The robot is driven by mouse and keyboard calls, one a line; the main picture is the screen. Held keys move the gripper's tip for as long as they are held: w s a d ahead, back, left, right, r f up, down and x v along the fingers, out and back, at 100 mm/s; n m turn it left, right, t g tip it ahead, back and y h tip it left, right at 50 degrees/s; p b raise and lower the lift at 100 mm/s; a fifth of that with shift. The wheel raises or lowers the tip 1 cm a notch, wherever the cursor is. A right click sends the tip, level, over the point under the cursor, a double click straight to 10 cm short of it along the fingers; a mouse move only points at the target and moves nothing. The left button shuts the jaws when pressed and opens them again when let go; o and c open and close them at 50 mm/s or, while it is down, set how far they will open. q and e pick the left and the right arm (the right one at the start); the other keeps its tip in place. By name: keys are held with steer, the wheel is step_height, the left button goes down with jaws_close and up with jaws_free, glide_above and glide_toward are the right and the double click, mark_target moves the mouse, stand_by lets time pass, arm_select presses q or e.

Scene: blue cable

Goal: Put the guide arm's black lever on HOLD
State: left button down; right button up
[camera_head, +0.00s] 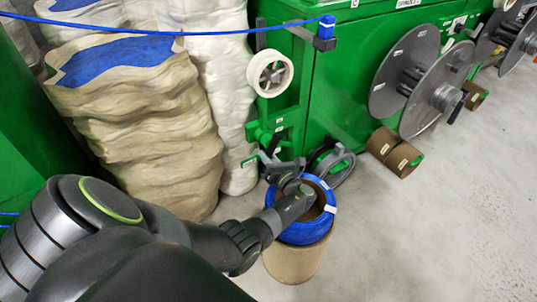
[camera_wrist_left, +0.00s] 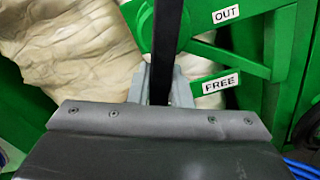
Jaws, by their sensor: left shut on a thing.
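The black lever (camera_wrist_left: 168,45) shows in the left wrist view as an upright dark bar. It runs from the top edge down between the fingers of my left gripper (camera_wrist_left: 160,88). The fingers are shut on it, one on each side. Behind it are green guide parts with a FREE label (camera_wrist_left: 218,84) and an OUT label (camera_wrist_left: 226,14). I see no HOLD label. My right gripper is not in view.
A blue cable coil (camera_head: 318,228) sits on a brown drum (camera_head: 296,262) just below my left wrist. Large beige sacks (camera_head: 150,120) stand left of it. A white pulley (camera_head: 270,73) and grey reels (camera_head: 430,85) are on the green machine. The floor at right is clear.

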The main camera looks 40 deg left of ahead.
arm_select(q)
steer(key=shift+r, duration=0.1)
stand_by(0.3)
steer(key=c, duration=1.3)
jaws_free()
